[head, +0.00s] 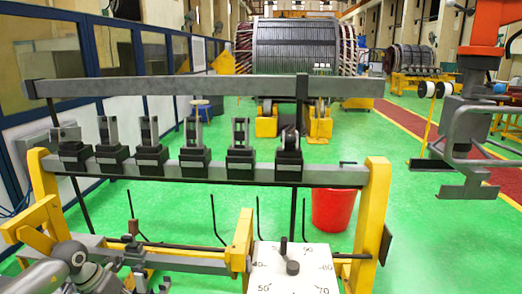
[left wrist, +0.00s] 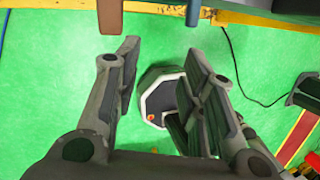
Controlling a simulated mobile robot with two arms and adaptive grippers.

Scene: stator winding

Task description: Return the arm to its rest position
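My left arm comes in at the lower left of the head view, and its gripper (head: 150,272) is low in front of the yellow-and-grey rack. My right arm and gripper are not in the head view.
A rack with a grey crossbar (head: 330,175) and dark clamps spans the front. A white dial box (head: 300,268) stands at the bottom, with a red bucket (head: 331,208) behind. A grey hooked tool (head: 468,150) hangs at the right. A large stator (head: 300,48) is behind.

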